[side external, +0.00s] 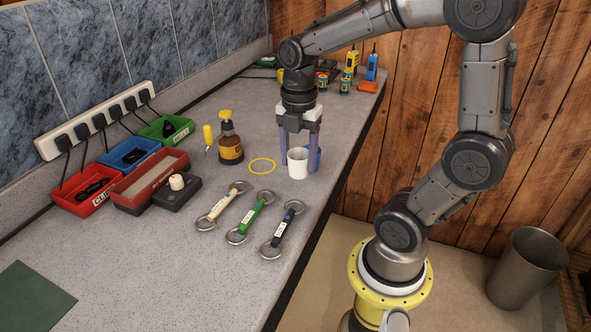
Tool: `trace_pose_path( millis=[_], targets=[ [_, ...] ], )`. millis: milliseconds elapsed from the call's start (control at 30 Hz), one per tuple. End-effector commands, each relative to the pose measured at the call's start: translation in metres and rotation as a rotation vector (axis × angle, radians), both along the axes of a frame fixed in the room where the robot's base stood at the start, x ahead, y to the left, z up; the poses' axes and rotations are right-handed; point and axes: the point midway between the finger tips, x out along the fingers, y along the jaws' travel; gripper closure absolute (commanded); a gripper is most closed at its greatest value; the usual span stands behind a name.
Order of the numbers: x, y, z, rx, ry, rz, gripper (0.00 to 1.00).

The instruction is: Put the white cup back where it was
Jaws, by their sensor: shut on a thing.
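The white cup (298,169) is upright near the counter's right edge, between the two purple fingers of my gripper (298,160). My gripper points straight down and is shut on the cup. Whether the cup's base touches the counter or hangs just above it, I cannot tell. A yellow ring outline (262,166) lies flat on the counter just left of the cup, apart from it and empty. A blue thing (319,157) shows partly behind the cup and the right finger; most of it is hidden.
An amber bottle with a yellow pump (230,148) stands left of the ring. Several ring-ended straps (250,218) lie in front. Red (86,190), blue (130,153) and green (165,128) bins line the wall. Small yellow and blue items (346,75) stand at the back.

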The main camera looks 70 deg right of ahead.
Motion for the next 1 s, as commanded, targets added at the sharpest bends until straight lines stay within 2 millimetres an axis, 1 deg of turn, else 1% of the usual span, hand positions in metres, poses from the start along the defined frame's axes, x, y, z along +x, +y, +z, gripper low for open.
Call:
trace_pose_path(
  millis=[133,233,333,767,800,867,900,967,1000],
  targets=[
    [0.009,-0.003,-0.013,0.001,0.003,0.000,1.00],
    [0.008,-0.002,-0.028,0.001,0.003,0.000,1.00],
    [0.008,-0.003,-0.038,0.000,0.000,0.000,1.00],
    [0.008,-0.003,-0.044,0.000,0.000,0.000,1.00],
    [0.008,-0.003,-0.044,0.000,0.000,0.000,0.38],
    [0.008,-0.003,-0.044,0.000,0.000,0.000,0.27],
    [0.008,-0.003,-0.044,0.000,0.000,0.000,0.19],
    [0.008,-0.003,-0.044,0.000,-0.001,0.000,0.09],
    [0.008,-0.003,-0.044,0.000,-0.001,0.000,0.09]
  ],
)
